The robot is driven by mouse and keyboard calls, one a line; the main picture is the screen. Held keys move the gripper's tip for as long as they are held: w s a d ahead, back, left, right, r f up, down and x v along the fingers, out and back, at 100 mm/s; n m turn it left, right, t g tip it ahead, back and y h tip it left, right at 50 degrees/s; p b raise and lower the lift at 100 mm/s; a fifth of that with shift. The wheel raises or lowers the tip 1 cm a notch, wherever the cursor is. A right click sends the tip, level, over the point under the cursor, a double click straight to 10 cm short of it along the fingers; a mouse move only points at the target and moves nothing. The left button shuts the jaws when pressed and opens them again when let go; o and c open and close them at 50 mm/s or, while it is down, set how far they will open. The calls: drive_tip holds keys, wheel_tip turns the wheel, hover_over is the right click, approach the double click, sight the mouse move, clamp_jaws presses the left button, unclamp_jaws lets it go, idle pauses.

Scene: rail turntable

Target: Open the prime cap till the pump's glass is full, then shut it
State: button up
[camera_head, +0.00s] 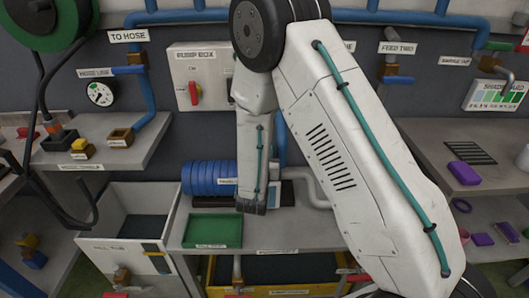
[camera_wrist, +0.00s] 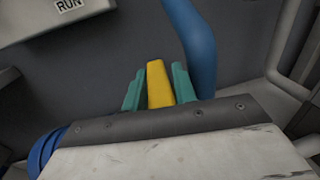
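The pump is a blue ribbed body (camera_head: 207,178) on the bench, partly hidden behind my arm. A label on its right side is too small to read. The prime cap and the pump's glass cannot be made out in the head view. In the wrist view my gripper (camera_wrist: 158,88) shows two teal fingers, one on each side of a yellow upright piece (camera_wrist: 159,85). The fingers lie very close to the yellow piece; whether they press on it is unclear. My arm hides the gripper in the head view.
A blue pipe (camera_wrist: 196,45) runs just right of the fingers. The pump box (camera_head: 203,75) with a red knob is on the wall. A green tray (camera_head: 212,246) lies at the bench front. A fill tub (camera_head: 112,250) stands left, and a grey shelf (camera_head: 130,160) above it.

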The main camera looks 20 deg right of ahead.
clamp_jaws()
drive_tip(key=shift+m+h, duration=0.3)
drive_tip(key=shift+h, duration=0.1)
drive_tip(key=shift+m+g+h, duration=0.9)
drive_tip(key=shift+g+h, duration=0.1)
drive_tip(key=shift+h, duration=0.2)
drive_tip(key=m+g+h, duration=0.4)
drive_tip(key=g, duration=0.1)
drive_tip(key=shift+m+g, duration=0.3)
drive_tip(key=m+g+h, duration=0.1)
drive_tip(key=m+g, duration=0.1)
drive_tip(key=g, duration=0.1)
drive_tip(key=m+g+h, duration=0.1)
drive_tip(key=m+g, duration=0.1)
drive_tip(key=g, duration=0.1)
drive_tip(key=shift+s+d+g, duration=0.1)
drive_tip(key=shift+g, duration=0.2)
drive_tip(key=shift+s+m+g, duration=0.1)
drive_tip(key=shift+m+g, duration=1.15)
drive_tip(key=shift+g, duration=0.55)
drive_tip(key=shift+m+g, duration=1.25)
drive_tip(key=shift+g, duration=0.55)
drive_tip(key=shift+r+y, duration=0.1)
drive_tip(key=shift+y, duration=0.2)
